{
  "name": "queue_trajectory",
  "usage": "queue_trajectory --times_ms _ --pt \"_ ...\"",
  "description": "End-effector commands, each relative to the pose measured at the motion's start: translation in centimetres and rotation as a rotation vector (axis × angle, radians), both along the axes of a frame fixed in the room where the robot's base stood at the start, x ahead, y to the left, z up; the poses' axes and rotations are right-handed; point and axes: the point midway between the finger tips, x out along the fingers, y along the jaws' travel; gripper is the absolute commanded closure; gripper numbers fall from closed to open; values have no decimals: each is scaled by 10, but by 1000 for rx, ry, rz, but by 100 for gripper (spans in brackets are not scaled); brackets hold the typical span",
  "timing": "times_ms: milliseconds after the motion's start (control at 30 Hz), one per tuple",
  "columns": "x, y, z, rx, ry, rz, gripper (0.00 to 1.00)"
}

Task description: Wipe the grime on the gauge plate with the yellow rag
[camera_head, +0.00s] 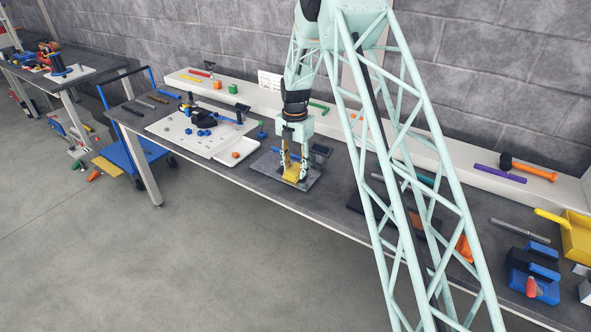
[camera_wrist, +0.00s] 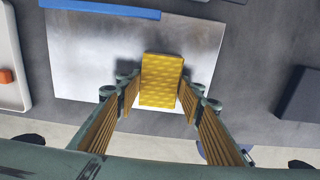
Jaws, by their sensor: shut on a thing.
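The gauge plate (camera_head: 268,173) is a flat grey metal sheet on the bench; in the wrist view the plate (camera_wrist: 75,65) has a blue strip along its far edge. The yellow rag (camera_wrist: 161,78) is a quilted pad between my fingertips, and it also shows low over the plate in the head view (camera_head: 291,176). My gripper (camera_head: 294,168) is shut on the rag and points down. I cannot tell whether the rag touches the plate. Darker patches around the rag may be grime or shadow. The rag and my fingers hide part of the plate.
A white tray (camera_head: 237,151) stands left of the plate and shows at the wrist view's left edge with an orange piece (camera_wrist: 6,76). A dark block (camera_wrist: 300,96) lies to the right. A white board with blue parts (camera_head: 170,127) is further left. A pale ledge runs behind.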

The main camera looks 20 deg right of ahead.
Motion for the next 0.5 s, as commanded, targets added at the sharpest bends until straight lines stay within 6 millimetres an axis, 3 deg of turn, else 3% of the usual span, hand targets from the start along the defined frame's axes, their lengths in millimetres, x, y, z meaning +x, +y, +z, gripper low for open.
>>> queue_trajectory --times_ms 500 --pt "17 15 0 0 0 1 74"
